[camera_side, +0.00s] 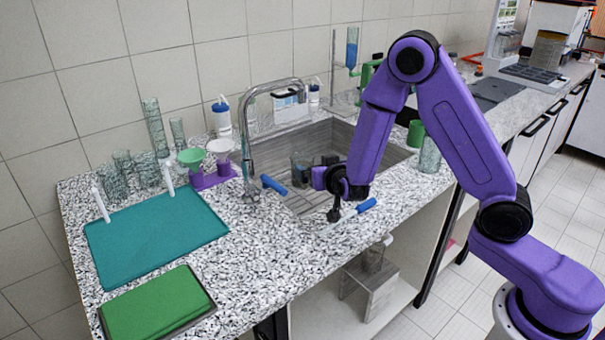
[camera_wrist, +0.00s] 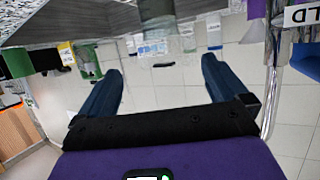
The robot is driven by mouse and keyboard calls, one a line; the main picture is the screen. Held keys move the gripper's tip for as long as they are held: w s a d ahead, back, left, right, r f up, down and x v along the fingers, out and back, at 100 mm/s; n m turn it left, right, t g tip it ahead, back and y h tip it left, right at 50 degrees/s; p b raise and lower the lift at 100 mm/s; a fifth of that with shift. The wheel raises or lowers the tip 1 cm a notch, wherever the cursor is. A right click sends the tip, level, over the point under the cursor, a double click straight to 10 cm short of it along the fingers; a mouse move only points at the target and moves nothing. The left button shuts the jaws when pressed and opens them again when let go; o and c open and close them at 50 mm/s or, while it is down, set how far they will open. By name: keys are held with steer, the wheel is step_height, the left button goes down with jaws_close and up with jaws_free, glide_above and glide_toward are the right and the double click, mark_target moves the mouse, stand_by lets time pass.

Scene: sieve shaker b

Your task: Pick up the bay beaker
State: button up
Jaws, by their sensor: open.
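I cannot tell which glass in the wrist view is the same one.
The sink (camera_side: 325,138) holds another glass beaker (camera_side: 301,168). A tall faucet (camera_side: 250,130) stands by it. A teal mat (camera_side: 155,235) and green mat (camera_side: 158,303) lie left. The counter edge overhangs the bay, and the grey block (camera_side: 372,290) stands on its shelf.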

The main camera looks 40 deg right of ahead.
glide_toward(300, 158)
steer(key=x, duration=0.8)
steer(key=shift+w+f, duration=0.3)
stand_by(0.3)
steer(key=c, duration=1.4)
steer(key=shift+r, duration=0.2)
